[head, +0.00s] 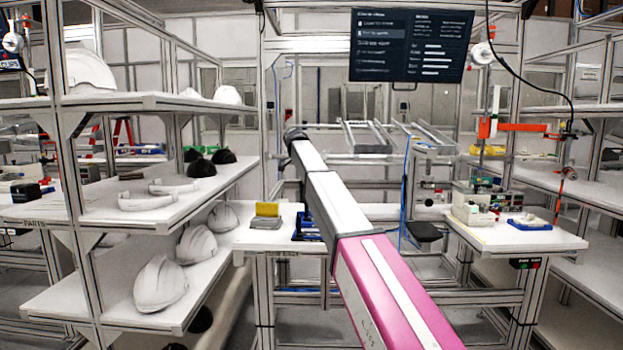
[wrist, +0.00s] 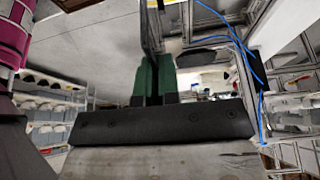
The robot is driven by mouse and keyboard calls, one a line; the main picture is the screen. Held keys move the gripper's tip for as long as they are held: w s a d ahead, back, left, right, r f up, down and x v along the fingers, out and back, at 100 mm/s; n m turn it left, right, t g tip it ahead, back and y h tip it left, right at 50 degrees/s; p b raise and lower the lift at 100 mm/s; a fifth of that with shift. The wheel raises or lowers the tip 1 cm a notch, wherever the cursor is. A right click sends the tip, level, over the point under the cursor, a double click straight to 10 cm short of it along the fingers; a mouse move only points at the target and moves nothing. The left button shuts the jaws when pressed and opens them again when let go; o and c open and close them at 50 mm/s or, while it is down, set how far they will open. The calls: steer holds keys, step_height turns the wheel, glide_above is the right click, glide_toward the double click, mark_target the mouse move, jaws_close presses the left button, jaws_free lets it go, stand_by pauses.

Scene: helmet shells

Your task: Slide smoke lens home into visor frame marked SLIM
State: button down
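In the wrist view, my gripper (wrist: 155,68) has two green fingers close together. A thin dark grey piece (wrist: 151,30) seen edge-on stands between them and runs up out of the picture; it looks like the smoke lens. In the head view my arm reaches forward over the bench, and my gripper is hidden behind it. Two white curved pieces that look like visor frames, a front one (head: 148,202) and a rear one (head: 175,187), lie on the left middle shelf. I cannot read a SLIM mark on any frame.
White helmet shells (head: 161,284) stand on the left shelves (head: 104,207). A yellow and grey block (head: 266,213) and a blue tray (head: 306,228) are on the middle bench. A right bench (head: 510,238) holds boxes and another blue tray (head: 529,224). A screen (head: 411,46) hangs above.

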mark_target(301, 186)
steer(key=shift+f, duration=2.3)
step_height(301, 186, down, 8)
stand_by(3.2)
steer(key=c, duration=1.3)
jaws_free()
steer(key=shift+o, duration=0.2)
steer(key=v, duration=0.9)
steer(key=shift+a+r, duration=0.15)
steer(key=shift+r, duration=0.15)
steer(key=shift+a+r, duration=0.2)
steer(key=shift+r, duration=0.3)
